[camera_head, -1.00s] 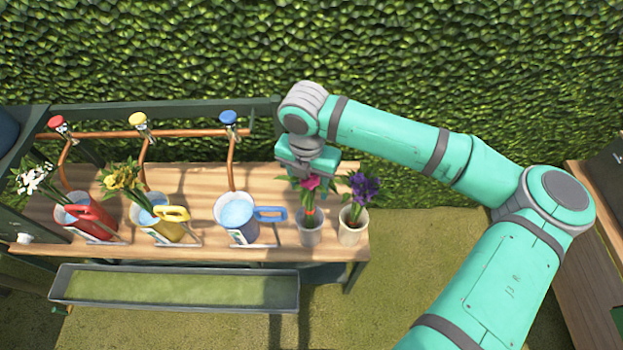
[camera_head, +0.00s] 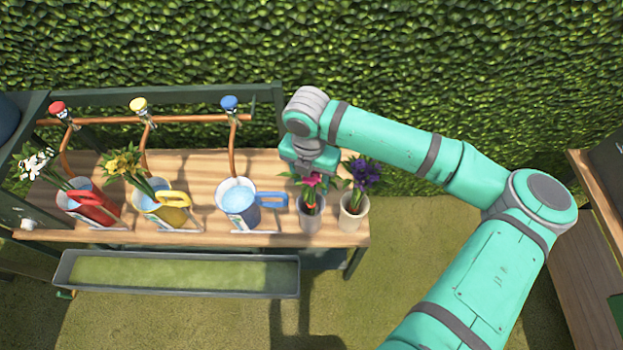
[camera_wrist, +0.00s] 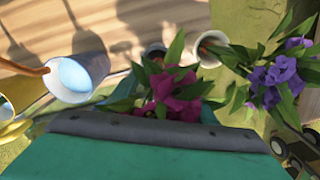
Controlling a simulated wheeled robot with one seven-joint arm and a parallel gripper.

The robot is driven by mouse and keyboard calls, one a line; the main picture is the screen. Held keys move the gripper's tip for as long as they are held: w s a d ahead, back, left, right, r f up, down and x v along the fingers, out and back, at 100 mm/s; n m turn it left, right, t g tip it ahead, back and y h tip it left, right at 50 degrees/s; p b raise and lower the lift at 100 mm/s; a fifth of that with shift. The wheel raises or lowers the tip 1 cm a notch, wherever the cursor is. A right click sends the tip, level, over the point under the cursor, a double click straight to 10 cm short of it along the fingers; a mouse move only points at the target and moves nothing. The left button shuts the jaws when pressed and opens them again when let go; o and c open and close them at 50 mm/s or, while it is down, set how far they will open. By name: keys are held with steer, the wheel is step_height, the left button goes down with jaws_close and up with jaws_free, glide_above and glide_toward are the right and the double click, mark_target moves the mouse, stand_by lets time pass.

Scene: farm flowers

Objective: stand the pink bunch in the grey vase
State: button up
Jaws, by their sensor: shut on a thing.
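The pink bunch (camera_head: 311,182) is upright in my gripper (camera_head: 309,172), its stems reaching down into the mouth of the grey vase (camera_head: 311,217). The gripper is shut on the bunch, just above the vase, and its fingers are mostly hidden by my wrist and the leaves. In the wrist view the pink flowers (camera_wrist: 178,97) fill the middle, just beyond the teal gripper body. The vase's rim (camera_wrist: 154,50) shows partly behind the leaves there. I cannot tell whether the stem ends touch the vase bottom.
A pale pot with purple flowers (camera_head: 364,174) stands close to the right of the grey vase. A blue watering can (camera_head: 240,212) stands to the left, its handle near the vase. Yellow (camera_head: 163,212) and red (camera_head: 88,207) cans with flowers stand further left. A trough (camera_head: 180,288) lies in front.

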steer(key=o, duration=1.7)
steer(key=shift+o, duration=0.7)
steer(key=shift+w, duration=0.2)
steer(key=shift+d, duration=0.1)
steer(key=r, duration=1)
steer(key=shift+s+a+r, duration=0.15)
steer(key=shift+a+r, duration=0.05)
steer(key=shift+r, duration=0.2)
